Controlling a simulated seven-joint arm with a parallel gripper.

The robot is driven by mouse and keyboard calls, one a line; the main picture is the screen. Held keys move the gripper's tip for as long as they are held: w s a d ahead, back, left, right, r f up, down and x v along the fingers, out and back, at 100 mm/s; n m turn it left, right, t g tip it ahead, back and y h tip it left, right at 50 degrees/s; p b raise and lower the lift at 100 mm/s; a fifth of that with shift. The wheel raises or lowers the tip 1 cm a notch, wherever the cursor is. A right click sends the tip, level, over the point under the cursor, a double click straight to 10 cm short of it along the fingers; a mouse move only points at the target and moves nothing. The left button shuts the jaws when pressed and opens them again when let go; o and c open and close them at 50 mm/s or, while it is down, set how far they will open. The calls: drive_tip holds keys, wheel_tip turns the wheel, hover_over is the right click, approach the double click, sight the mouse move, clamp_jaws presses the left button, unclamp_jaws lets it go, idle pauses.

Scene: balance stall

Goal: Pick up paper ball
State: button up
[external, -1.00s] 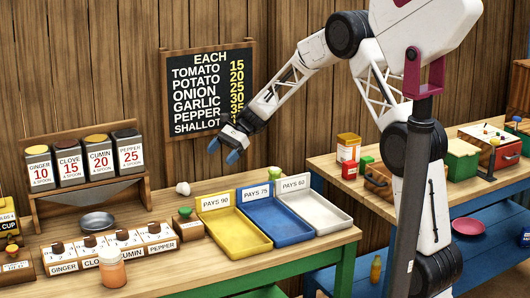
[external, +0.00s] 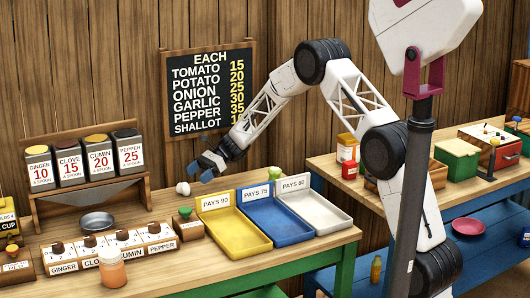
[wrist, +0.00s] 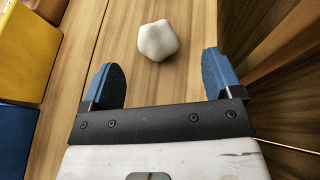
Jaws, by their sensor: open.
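The paper ball (external: 183,188) is a small white crumpled lump on the wooden table near the back wall, left of the yellow tray. In the wrist view the paper ball (wrist: 158,40) lies ahead of my gripper (wrist: 160,78), roughly centred between the two blue fingertips. My gripper (external: 203,172) is open and empty. In the external view it is above and to the right of the ball, apart from it.
The yellow tray (external: 213,203), blue tray (external: 262,224) and white tray (external: 325,213) stand right of the ball. A small box with a green knob (external: 186,228) is in front of it. The wooden wall (wrist: 285,75) is close on the gripper's right in the wrist view.

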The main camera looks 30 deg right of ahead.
sight(183, 186)
drive_tip(key=shift+x, duration=1.3)
drive_tip(key=shift+x, duration=2.6)
drive_tip(key=shift+d+f, duration=0.1)
drive_tip(key=shift+f, duration=0.05)
drive_tip(key=c, duration=1)
